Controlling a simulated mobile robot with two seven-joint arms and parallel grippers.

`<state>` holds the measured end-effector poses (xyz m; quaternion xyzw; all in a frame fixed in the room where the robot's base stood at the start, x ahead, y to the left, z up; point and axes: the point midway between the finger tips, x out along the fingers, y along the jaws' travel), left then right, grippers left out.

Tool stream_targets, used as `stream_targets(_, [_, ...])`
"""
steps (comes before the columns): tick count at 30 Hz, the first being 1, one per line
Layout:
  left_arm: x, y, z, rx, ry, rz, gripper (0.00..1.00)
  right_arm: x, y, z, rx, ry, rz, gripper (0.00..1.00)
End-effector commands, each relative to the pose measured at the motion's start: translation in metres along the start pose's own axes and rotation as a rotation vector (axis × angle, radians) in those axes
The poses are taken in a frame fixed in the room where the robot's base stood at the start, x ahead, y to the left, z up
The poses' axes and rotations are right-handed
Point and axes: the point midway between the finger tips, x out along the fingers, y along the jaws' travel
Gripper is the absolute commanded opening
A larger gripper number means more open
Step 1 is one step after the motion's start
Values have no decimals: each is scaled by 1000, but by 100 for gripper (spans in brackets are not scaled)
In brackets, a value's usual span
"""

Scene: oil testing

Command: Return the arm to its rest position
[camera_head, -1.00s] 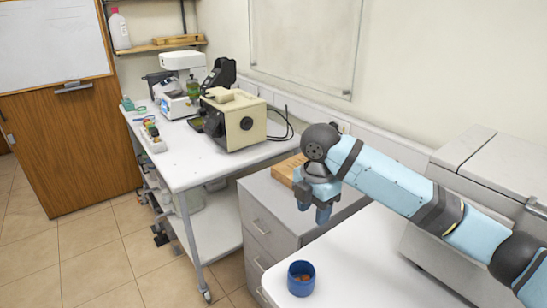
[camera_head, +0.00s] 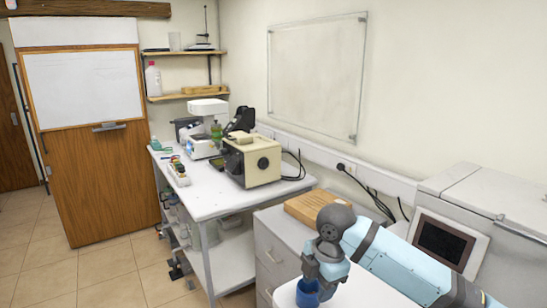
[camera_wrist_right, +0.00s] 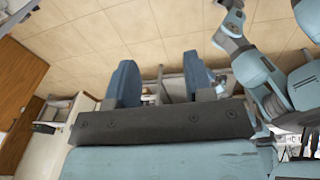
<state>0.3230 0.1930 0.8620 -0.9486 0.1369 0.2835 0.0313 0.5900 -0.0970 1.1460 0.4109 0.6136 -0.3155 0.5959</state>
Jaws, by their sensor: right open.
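My right arm, light blue with dark grey joints, comes in from the lower right in the head view. Its gripper (camera_head: 316,286) points down at the bottom edge, in front of the white table. In the right wrist view the two blue fingers (camera_wrist_right: 161,84) stand wide apart with nothing between them, so it is open and empty. A darker blue patch shows at the gripper's lower end in the head view; I cannot tell whether it is a finger or the blue cup behind. My left gripper is not in view.
The white table (camera_head: 362,290) lies beneath the right arm. A grey drawer cabinet (camera_head: 275,250) carries a wooden block (camera_head: 312,203). A beige device (camera_head: 252,160) stands on the white cart (camera_head: 208,198). A large grey-white machine (camera_head: 480,205) stands at the right. Floor is clear at the left.

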Motion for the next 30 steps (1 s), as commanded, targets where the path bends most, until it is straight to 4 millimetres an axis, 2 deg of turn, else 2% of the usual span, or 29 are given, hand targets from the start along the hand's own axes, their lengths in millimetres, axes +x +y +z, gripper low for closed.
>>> stream_targets(1, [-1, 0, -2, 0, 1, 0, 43, 14, -3, -6, 33, 31, 19, 48])
stream_targets(8, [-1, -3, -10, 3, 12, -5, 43, 74, -14, -34, 257, 187, 163, 48])
stream_targets(12, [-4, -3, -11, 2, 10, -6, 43, 113, -29, -49, 461, 305, 269, 48])
stream_targets(17, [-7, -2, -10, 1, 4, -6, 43, 150, -56, -56, 713, 422, 381, 48])
stream_targets(23, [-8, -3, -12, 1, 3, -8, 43, 190, -105, -51, 1026, 523, 516, 48])
stream_targets(26, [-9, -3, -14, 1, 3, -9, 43, 205, -138, -44, 1175, 555, 584, 48])
stream_targets(30, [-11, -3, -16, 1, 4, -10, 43, 222, -194, -33, 1362, 577, 683, 48])
